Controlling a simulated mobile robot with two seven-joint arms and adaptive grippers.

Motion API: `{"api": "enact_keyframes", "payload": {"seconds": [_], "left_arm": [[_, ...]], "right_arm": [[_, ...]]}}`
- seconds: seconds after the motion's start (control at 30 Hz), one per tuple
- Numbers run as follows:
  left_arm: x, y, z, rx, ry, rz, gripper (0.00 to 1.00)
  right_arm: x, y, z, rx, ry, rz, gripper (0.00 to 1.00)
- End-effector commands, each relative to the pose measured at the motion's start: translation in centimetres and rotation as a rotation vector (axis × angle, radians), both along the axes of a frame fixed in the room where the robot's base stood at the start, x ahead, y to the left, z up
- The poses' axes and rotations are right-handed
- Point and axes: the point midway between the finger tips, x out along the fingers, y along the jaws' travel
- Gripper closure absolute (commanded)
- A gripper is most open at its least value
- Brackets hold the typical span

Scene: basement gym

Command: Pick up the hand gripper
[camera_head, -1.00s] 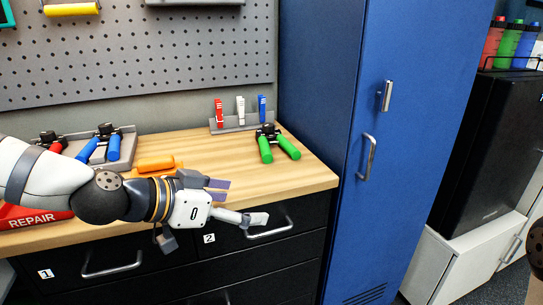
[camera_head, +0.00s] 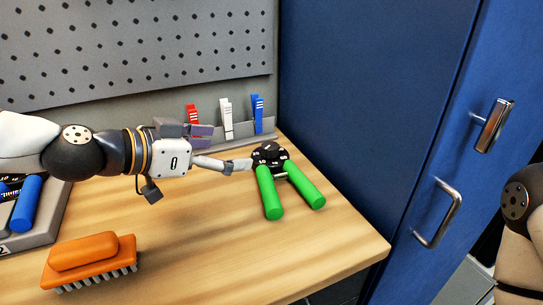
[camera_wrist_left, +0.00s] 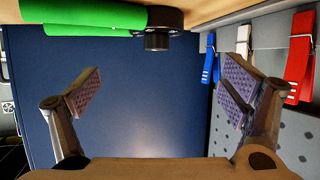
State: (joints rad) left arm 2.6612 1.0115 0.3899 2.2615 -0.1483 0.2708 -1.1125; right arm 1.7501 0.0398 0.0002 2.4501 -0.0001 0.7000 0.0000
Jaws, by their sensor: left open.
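A hand gripper (camera_head: 285,185) with two green handles and a black spring head lies on the wooden bench, handles pointing toward me. My left gripper (camera_head: 222,151) is open and empty, reaching in from the left. One of its fingertips appears close to the black head in the head view; I cannot tell if they touch. In the left wrist view, which looks upside down, the green hand gripper (camera_wrist_left: 85,20) lies at the top, outside the space between the open fingers (camera_wrist_left: 163,92). My right gripper is out of view; only part of my right arm shows at the right edge.
Red, white and blue clips (camera_head: 226,118) stand in a grey rack (camera_head: 242,131) behind. An orange brush (camera_head: 91,262) lies at front left, beside a grey tray (camera_head: 50,222) with a blue-handled item. A blue locker (camera_head: 385,100) borders the bench on the right. The bench's front middle is clear.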

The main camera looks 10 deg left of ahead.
Motion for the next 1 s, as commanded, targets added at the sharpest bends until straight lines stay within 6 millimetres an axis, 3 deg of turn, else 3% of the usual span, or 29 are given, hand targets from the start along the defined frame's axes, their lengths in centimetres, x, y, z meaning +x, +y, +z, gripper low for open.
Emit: {"api": "enact_keyframes", "payload": {"seconds": [0.27,0.6,0.9,1.0], "left_arm": [[4.0,-3.0,-2.8,0.001,0.013,-0.001,0.09],[8.2,-6.0,-4.3,0.000,0.013,0.000,0.09],[8.9,-6.6,-3.9,-0.001,0.001,0.000,0.09],[8.9,-6.6,-3.9,-0.001,0.001,0.000,0.29]], "right_arm": [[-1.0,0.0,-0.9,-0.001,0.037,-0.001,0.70],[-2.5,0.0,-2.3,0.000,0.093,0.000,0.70],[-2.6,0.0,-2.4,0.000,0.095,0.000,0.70],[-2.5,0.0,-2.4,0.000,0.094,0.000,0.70]]}}
